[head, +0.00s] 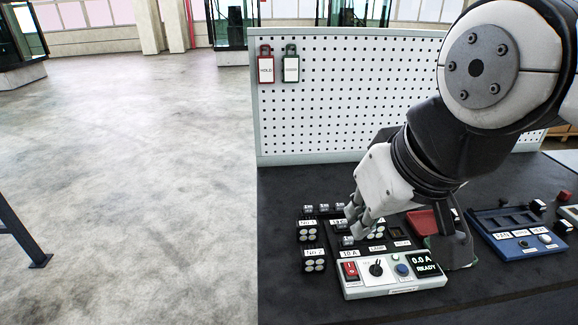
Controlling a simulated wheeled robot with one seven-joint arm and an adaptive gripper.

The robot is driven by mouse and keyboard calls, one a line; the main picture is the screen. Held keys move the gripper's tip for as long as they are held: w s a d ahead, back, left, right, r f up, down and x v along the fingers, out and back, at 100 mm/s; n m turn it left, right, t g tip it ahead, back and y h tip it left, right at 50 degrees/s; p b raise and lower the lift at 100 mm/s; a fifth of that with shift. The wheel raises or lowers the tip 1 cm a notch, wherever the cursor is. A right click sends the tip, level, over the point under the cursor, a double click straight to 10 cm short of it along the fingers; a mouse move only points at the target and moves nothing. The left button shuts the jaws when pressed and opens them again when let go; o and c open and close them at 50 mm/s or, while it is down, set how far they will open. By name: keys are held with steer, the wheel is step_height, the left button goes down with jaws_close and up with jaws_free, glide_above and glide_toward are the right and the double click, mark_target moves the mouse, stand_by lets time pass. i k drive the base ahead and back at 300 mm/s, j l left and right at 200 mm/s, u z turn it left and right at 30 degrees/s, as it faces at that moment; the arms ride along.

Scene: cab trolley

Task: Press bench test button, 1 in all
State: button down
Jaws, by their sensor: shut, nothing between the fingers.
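The bench test unit (372,291) is a pale box on the dark bench top, near its front edge. Its sloped face carries a red rocker switch (349,271), a black rotary knob (376,269), a round blue button (402,270) and a display (428,262) reading "0.0 A READY". Which control is the test button is not clearly legible. My gripper (353,231) is shut and empty. It points down and left, behind the unit and over the parts there, and appears apart from the blue button. My gripper hides some of the parts behind the unit.
Labelled groups of small cells (313,260) stand left of the unit. A red tray (421,223) lies behind it, and a blue tray (520,243) to the right. A white pegboard (330,120) with hanging tags closes the back.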

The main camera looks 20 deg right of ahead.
mark_target(402, 269)
steer(key=z, duration=0.8)
steer(key=k+z, duration=0.1)
